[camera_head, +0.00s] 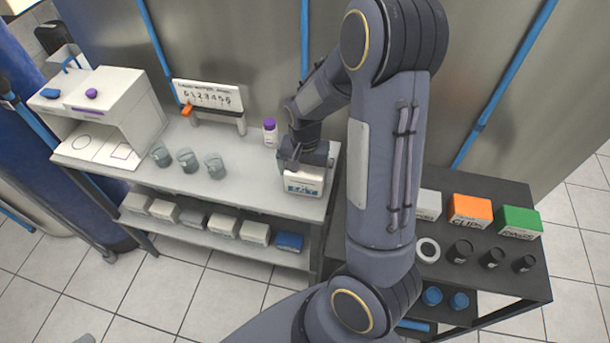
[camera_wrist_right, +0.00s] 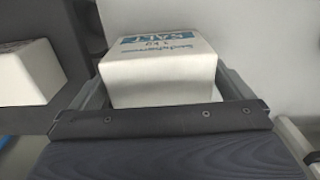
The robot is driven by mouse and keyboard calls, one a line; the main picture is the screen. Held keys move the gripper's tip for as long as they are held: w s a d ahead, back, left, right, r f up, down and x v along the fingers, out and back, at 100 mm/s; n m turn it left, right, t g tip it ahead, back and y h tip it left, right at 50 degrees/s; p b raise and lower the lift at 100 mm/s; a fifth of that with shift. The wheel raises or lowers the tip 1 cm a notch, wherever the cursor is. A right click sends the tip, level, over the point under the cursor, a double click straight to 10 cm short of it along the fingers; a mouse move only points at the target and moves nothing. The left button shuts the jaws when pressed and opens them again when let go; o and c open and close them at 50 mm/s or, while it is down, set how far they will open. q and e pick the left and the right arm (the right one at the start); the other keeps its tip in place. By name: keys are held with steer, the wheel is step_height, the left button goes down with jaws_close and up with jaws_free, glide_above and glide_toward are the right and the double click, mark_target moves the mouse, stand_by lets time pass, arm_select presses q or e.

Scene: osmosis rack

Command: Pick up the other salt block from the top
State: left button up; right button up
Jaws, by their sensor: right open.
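A white salt block (camera_wrist_right: 160,70) with blue "SALT" lettering shows in the right wrist view, between the two fingers of my right gripper (camera_wrist_right: 165,95). The fingers are open, one on each side of the block; contact cannot be told. In the head view my right gripper (camera_head: 308,155) is over a white labelled block (camera_head: 305,186) at the right end of the grey bench top (camera_head: 250,200), and hides its upper part. Another white block (camera_wrist_right: 28,72) shows at the left of the wrist view. My left gripper is not in view.
A purple-capped bottle (camera_head: 270,133) stands close left of the right gripper. Several grey beakers (camera_head: 187,160) and a number display (camera_head: 208,97) are further left. Several white boxes (camera_head: 222,226) line the lower shelf. A dark table (camera_head: 480,285) with orange and green boxes stands right.

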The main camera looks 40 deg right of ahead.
steer(key=shift+f, duration=0.55)
steer(key=shift+r, duration=0.1)
steer(key=c, duration=1.5)
steer(key=shift+r, duration=0.1)
